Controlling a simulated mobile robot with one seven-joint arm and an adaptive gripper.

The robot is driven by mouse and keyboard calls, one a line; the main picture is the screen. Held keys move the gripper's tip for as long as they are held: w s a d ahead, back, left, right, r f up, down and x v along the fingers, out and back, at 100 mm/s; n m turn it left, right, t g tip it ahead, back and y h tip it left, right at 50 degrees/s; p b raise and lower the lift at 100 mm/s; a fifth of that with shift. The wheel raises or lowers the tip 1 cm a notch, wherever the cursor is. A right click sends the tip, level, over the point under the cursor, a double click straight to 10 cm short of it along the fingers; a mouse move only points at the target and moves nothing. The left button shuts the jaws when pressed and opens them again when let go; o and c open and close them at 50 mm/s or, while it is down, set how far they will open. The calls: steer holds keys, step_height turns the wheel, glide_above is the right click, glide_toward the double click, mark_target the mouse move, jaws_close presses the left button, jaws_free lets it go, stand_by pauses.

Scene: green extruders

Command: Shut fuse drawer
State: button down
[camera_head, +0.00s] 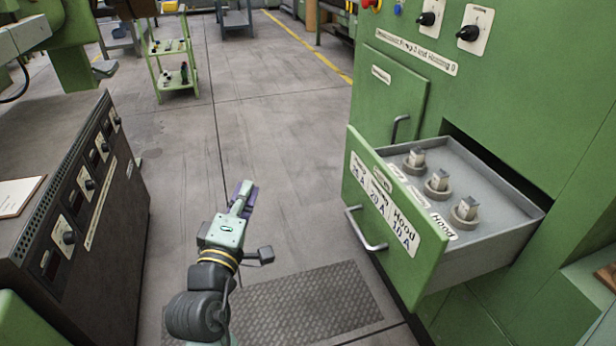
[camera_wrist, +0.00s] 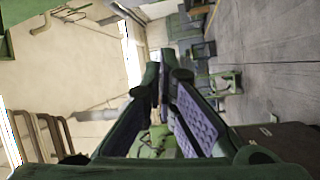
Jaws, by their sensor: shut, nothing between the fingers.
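The fuse drawer (camera_head: 480,183) is pulled out of the green cabinet on the right of the head view. Its green front (camera_head: 392,214) carries white labels and a metal bar handle (camera_head: 366,229). Three grey fuse holders (camera_head: 438,182) stand in a row inside it. My gripper (camera_head: 243,194) is in the middle of the head view, to the left of the drawer front and apart from it. Its fingers also show in the wrist view (camera_wrist: 168,92), shut with nothing between them. The drawer does not show clearly in the wrist view.
The green cabinet (camera_head: 545,95) has knobs above the drawer and a closed door (camera_head: 388,100) beside it. A dark control console (camera_head: 75,190) stands on the left. A green shelf cart (camera_head: 171,62) stands farther back. Open floor (camera_head: 290,130) lies between, with a ribbed mat (camera_head: 310,305) below.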

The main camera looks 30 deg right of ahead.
steer(key=s+d+f+m+g+h, duration=0.1)
steer(key=s+d+f+g+h, duration=0.15)
steer(key=s+d, duration=0.2)
steer(key=s+d+f+g+h, duration=0.1)
steer(key=s+d+f+g, duration=0.2)
steer(key=d, duration=0.2)
steer(key=b, duration=0.1)
glide_toward(352, 171)
steer(key=w, duration=0.2)
steer(key=shift+y, duration=0.35)
steer(key=shift+d+r+p, duration=0.1)
steer(key=shift+d+p, duration=0.1)
steer(key=shift+d, duration=0.8)
steer(key=shift+d+r+p, duration=0.15)
steer(key=shift+d+p, duration=0.05)
steer(key=shift+d, duration=0.8)
